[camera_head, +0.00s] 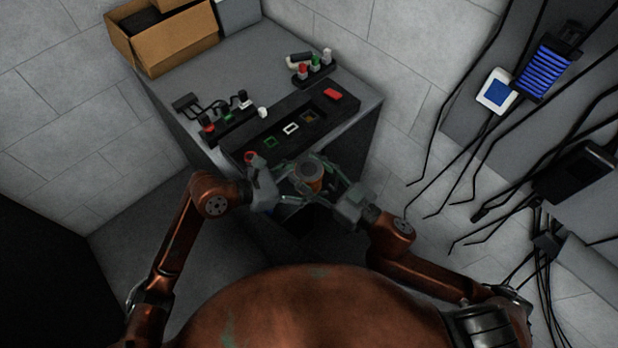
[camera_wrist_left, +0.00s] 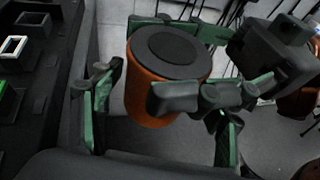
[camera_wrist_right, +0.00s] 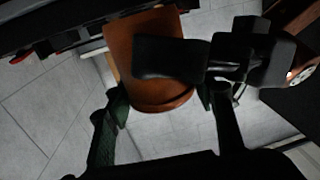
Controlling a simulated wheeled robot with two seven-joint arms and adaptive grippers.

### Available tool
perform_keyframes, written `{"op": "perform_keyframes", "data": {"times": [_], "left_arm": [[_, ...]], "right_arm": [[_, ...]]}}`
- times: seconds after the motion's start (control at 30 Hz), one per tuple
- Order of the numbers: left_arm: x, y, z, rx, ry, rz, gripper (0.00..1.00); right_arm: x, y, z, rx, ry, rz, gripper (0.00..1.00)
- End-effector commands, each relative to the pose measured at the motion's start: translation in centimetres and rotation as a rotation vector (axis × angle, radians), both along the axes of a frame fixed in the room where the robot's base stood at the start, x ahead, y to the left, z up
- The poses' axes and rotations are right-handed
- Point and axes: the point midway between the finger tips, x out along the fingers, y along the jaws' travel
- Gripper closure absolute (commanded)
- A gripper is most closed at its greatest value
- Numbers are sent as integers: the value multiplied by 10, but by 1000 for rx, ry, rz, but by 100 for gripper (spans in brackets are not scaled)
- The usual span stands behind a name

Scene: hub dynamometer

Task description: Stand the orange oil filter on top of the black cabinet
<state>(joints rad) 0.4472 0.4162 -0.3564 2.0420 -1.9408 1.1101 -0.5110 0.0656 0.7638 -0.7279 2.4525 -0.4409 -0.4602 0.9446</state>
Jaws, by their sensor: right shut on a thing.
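The orange oil filter (camera_head: 310,171) is a short cylinder with a dark round top, held in the air at the front edge of the grey-topped console. My right gripper (camera_head: 333,192) is shut on the filter; its dark pad crosses the orange side in the left wrist view (camera_wrist_left: 137,88). My left gripper (camera_head: 277,187) is open, its fingers spread either side of the filter with apparent gaps. The filter also shows in the right wrist view (camera_wrist_right: 128,75), partly hidden by a dark left finger. A large black shape (camera_head: 40,265) at the lower left may be the black cabinet.
The console top (camera_head: 225,85) carries a cardboard box (camera_head: 175,45), small coloured parts (camera_head: 312,66) and a black panel with coloured frames (camera_head: 290,128). Cables and a blue-and-white device (camera_head: 496,92) are on the right. Grey floor lies between console and black shape.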

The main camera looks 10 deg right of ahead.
Motion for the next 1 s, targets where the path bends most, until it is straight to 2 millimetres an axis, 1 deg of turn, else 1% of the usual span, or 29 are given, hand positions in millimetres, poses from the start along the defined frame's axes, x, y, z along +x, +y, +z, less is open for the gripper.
{"op": "perform_keyframes", "data": {"times": [0.03, 0.07, 0.67, 0.7, 1.0], "left_arm": [[0, 0, 0, 0, 0, 0, 38], [0, 0, 0, 0, 0, 0, 40], [-2, -1, 0, 0, 1, -4, 82], [-2, -1, 1, -2, 1, -5, 84], [-1, 0, 1, -2, 0, -2, 84]], "right_arm": [[0, 0, 1, 1, -2, 1, 84], [0, 0, 1, 1, -2, 1, 84], [0, 0, 1, 1, -3, 0, 84], [0, 0, 1, 1, -3, 0, 50], [0, 0, 1, 0, -1, 0, 30]]}}
